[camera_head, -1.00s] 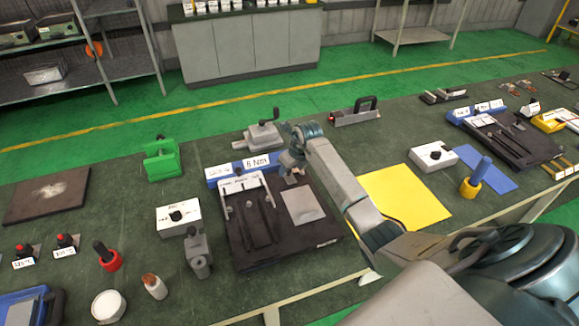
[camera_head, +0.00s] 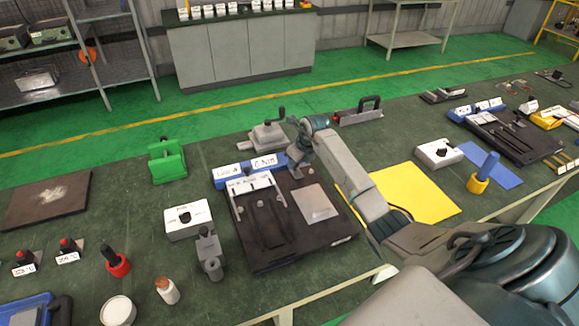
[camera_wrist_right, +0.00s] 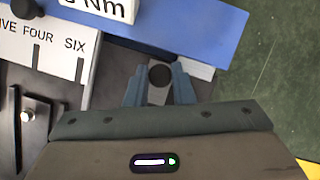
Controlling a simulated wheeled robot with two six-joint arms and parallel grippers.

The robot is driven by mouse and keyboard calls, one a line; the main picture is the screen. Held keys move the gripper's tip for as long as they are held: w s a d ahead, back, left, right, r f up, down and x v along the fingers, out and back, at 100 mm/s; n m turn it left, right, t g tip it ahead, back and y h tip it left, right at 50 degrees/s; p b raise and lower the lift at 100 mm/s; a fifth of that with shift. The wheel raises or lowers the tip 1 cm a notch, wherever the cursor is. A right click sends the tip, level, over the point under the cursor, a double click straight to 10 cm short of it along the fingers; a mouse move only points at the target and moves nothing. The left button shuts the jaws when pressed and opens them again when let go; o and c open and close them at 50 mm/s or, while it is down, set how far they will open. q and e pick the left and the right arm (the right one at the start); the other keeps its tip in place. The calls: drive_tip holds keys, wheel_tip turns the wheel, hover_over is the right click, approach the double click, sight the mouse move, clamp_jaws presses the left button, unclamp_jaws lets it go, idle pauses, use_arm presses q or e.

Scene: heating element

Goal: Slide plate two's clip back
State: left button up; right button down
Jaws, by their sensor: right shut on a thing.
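My right gripper (camera_head: 296,172) is at the back right of the near black fixture (camera_head: 290,245), next to its blue bar (camera_head: 225,180). In the right wrist view its two fingers (camera_wrist_right: 160,92) are shut on a dark round knob (camera_wrist_right: 159,75) at the fixture's edge. I cannot tell whether this knob belongs to plate two's clip. A white strip (camera_wrist_right: 30,45) with number words lies to the left, and a bare grey plate (camera_head: 315,203) lies on the fixture in front of the gripper. My left gripper is not in view.
A grey vise-like tool (camera_head: 268,135) stands behind the fixture. A green block (camera_head: 167,160) and a white box (camera_head: 187,219) stand to the left. A yellow sheet (camera_head: 425,195) lies to the right. A second black fixture (camera_head: 515,140) is farther right.

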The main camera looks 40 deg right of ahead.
sight(304, 176)
drive_tip(key=shift+w+d+r, duration=0.1)
drive_tip(key=shift+r, duration=0.05)
drive_tip(key=c, duration=1.3)
unclamp_jaws()
drive_tip(key=shift+d, duration=0.1)
drive_tip(key=shift+o, duration=0.2)
drive_tip(key=shift+w, duration=0.1)
drive_tip(key=shift+s+r, duration=0.25)
drive_tip(key=shift+r, duration=0.1)
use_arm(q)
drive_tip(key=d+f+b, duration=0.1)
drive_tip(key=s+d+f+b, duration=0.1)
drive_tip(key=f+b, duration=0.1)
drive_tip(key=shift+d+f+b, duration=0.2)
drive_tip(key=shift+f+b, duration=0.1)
use_arm(e)
drive_tip(key=v, duration=0.9)
drive_tip(key=shift+r, duration=0.4)
